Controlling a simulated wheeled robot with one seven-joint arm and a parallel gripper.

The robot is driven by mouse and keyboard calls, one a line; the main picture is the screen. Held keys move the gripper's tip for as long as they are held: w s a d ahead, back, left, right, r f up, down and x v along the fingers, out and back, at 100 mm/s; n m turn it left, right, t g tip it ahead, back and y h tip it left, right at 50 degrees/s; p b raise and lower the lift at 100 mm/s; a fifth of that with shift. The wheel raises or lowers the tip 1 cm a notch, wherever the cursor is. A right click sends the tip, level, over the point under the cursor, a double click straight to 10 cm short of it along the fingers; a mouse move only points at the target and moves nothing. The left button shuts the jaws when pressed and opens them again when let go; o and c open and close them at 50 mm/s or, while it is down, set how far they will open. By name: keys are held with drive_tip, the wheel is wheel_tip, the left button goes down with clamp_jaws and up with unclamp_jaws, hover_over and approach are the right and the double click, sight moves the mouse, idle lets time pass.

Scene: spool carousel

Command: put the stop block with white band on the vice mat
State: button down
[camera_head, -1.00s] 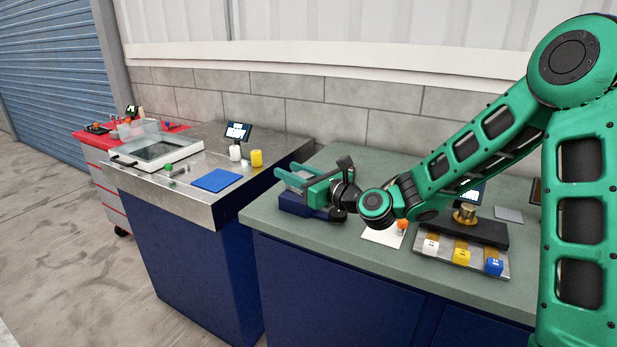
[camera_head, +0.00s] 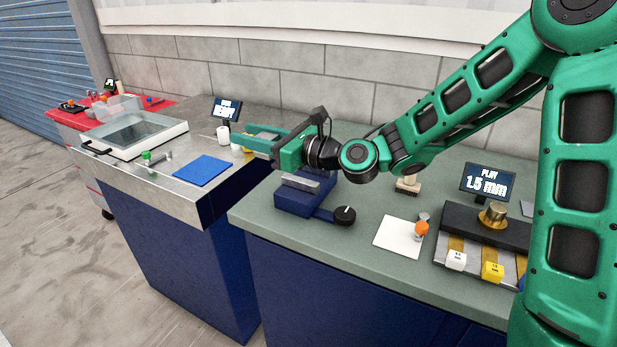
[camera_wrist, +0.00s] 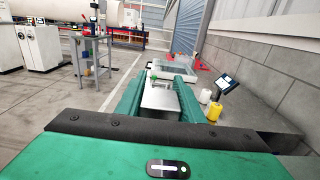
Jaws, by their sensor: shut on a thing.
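My gripper (camera_head: 258,141) is held above the gap between the two benches, beyond the navy vice (camera_head: 297,198). In the wrist view its green fingers (camera_wrist: 160,88) are shut on a flat, light grey block (camera_wrist: 160,99). I take this for the stop block, but its white band cannot be made out. A plain blue mat (camera_head: 203,170) lies on the steel bench, left of my gripper and apart from it. A white mat (camera_head: 398,236) lies on the green bench; I cannot tell which is the vice mat.
A white cylinder (camera_head: 223,135) and a yellow cylinder (camera_wrist: 214,111) stand at the back of the steel bench. A glass-topped case (camera_head: 132,135) is at its left.

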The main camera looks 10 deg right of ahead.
drive_tip(key=shift+w+d, duration=0.1)
drive_tip(key=w+d+f, duration=0.2)
drive_tip(key=d, duration=0.1)
drive_tip(key=w+d+f, duration=0.2)
drive_tip(key=d, duration=0.1)
drive_tip(key=w+d+f, duration=0.2)
drive_tip(key=d+f, duration=0.1)
drive_tip(key=d, duration=0.1)
wheel_tip(320, 180, down, 3)
drive_tip(key=shift+s+d+f, duration=0.1)
drive_tip(key=shift+f, duration=0.35)
drive_tip(key=shift+r, duration=0.1)
drive_tip(key=c, duration=1.2)
unclamp_jaws()
